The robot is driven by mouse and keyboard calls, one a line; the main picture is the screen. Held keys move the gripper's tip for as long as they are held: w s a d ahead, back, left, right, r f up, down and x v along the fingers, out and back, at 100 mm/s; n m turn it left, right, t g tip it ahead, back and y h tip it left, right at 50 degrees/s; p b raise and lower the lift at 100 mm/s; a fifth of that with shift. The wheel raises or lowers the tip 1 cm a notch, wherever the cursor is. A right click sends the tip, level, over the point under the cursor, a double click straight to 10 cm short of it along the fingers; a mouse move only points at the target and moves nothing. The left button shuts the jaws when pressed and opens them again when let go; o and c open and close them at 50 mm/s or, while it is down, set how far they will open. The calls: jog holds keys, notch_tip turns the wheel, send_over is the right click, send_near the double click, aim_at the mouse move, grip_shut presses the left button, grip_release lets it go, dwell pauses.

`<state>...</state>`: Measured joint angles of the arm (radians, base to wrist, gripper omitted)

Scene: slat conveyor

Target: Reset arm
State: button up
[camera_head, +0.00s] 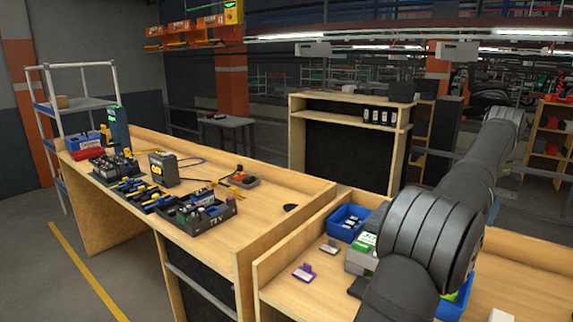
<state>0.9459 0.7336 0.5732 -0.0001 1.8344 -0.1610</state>
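My dark grey arm fills the right side of the head view. It reaches over the near wooden workbench (277,286) from the lower middle toward the upper right. My gripper is not visible, so I cannot see whether it is open or shut or holds anything. No slat conveyor can be made out in this view.
A blue bin (347,222), a purple item (304,272) and a green-and-white box (365,243) lie close to my arm on the near bench. Another blue bin is partly hidden behind it. The left bench (262,207) holds tools and black trays (203,213). A shelf unit (343,107) stands behind.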

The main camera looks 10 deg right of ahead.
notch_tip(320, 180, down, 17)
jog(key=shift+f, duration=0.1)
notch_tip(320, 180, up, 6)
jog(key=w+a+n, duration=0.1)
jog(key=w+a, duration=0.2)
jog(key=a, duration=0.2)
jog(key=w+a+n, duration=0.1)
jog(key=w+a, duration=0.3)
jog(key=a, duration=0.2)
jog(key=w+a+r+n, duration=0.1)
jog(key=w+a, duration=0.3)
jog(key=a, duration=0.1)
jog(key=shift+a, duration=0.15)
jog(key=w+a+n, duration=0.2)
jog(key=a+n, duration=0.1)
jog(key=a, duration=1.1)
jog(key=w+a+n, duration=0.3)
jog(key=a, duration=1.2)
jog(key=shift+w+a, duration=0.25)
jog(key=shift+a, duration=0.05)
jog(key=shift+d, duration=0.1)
